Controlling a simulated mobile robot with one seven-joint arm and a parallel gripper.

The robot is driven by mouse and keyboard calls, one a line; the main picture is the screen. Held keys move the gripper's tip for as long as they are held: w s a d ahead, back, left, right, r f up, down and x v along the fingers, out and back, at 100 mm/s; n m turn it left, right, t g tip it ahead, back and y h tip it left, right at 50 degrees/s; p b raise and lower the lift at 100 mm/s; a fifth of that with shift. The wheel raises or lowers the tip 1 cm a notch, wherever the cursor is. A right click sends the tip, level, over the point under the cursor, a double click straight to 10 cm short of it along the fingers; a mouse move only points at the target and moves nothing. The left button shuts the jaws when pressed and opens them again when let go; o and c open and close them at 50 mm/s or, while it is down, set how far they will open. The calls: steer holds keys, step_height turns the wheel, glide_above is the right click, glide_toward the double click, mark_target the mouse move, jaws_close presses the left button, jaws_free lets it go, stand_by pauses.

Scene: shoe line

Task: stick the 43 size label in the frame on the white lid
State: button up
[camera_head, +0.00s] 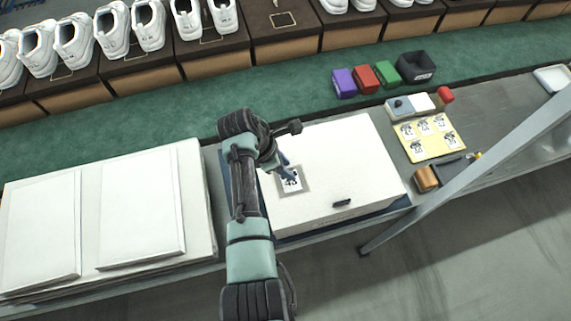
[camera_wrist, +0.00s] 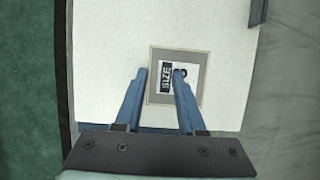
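The white lid (camera_head: 342,150) lies on the box on the bench. A grey square frame (camera_wrist: 178,53) is marked near its left side. The 43 size label (camera_head: 291,181) lies flat inside the frame. In the wrist view the label (camera_wrist: 166,78) reads "SIZE", with its number partly hidden by a finger. My gripper (camera_wrist: 160,73) is open over the frame, its two blue fingers apart. The right finger overlaps the label in view and the left finger is beside it. I cannot tell whether a fingertip touches the label.
A yellow sheet (camera_head: 442,154) with several labels lies right of the box, near a tan roll (camera_head: 426,179). Purple, red and green blocks and a black bin (camera_head: 417,68) stand behind. White panels (camera_head: 140,210) lie at left. A dark handle (camera_head: 342,202) is on the box front.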

steer(key=v, duration=1.3)
steer(key=w+r+m+t+y, duration=0.2)
steer(key=w+r+m+t, duration=0.3)
steer(key=r, duration=0.5)
steer(key=w+r+m+t+y, duration=0.1)
steer(key=w+r+m+t, duration=0.2)
steer(key=w+r+t, duration=0.45)
step_height(320, 180, up, 14)
steer(key=s+d+m+t, duration=0.2)
steer(key=m, duration=0.2)
steer(key=s+d+r+m+t, duration=0.2)
steer(key=s+r+m+t, duration=0.2)
steer(key=s+r, duration=0.5)
steer(key=s+d+r+m+t+y, duration=0.1)
steer(key=s+r+m+t, duration=0.4)
steer(key=r, duration=1.2)
steer(key=s+d+t, duration=0.1)
steer(key=s+t, duration=0.1)
steer(key=s, duration=0.2)
steer(key=shift+s+r+m, duration=0.3)
steer(key=shift+r, duration=0.1)
